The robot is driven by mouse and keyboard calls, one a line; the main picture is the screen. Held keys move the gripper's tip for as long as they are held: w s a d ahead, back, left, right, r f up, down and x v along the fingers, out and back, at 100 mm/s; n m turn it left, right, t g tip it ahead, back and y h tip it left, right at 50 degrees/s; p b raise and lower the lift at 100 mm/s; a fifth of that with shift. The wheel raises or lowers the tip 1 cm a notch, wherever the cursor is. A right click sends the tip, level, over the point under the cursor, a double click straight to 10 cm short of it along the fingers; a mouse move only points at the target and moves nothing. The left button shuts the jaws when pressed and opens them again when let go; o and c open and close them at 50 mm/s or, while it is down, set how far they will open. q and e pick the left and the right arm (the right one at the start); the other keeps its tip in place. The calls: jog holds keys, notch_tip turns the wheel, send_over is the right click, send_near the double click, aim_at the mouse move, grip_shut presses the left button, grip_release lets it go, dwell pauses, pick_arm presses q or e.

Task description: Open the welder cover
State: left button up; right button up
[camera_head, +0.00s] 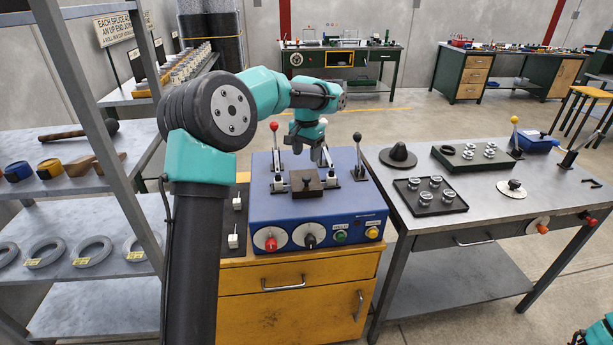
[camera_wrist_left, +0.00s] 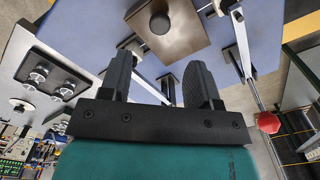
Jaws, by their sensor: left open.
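The blue welder (camera_head: 319,211) stands on a yellow cabinet. Its cover is a small brown plate (camera_head: 300,190) with a dark knob, lying flat on top between metal clamps. In the left wrist view the cover (camera_wrist_left: 183,40) and its round knob (camera_wrist_left: 160,23) show at the top, beyond the fingertips. My left gripper (camera_head: 309,153) hangs above and behind the cover, fingers pointing down. Its fingers (camera_wrist_left: 160,70) are apart with nothing between them, and do not touch the knob. My right gripper is out of view; only a bit of teal arm shows at bottom right.
A red-knobbed lever (camera_head: 274,128) and a black-knobbed lever (camera_head: 357,138) stand upright on either side of the cover. A metal table (camera_head: 450,221) with trays of small parts is at the right. A shelf rack (camera_head: 75,205) is at the left.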

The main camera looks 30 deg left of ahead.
aim_at(306, 177)
pick_arm(q)
notch_tip(306, 177, down, 9)
jog(key=shift+r, duration=0.1)
dwell(0.4)
grip_shut()
dwell(0.4)
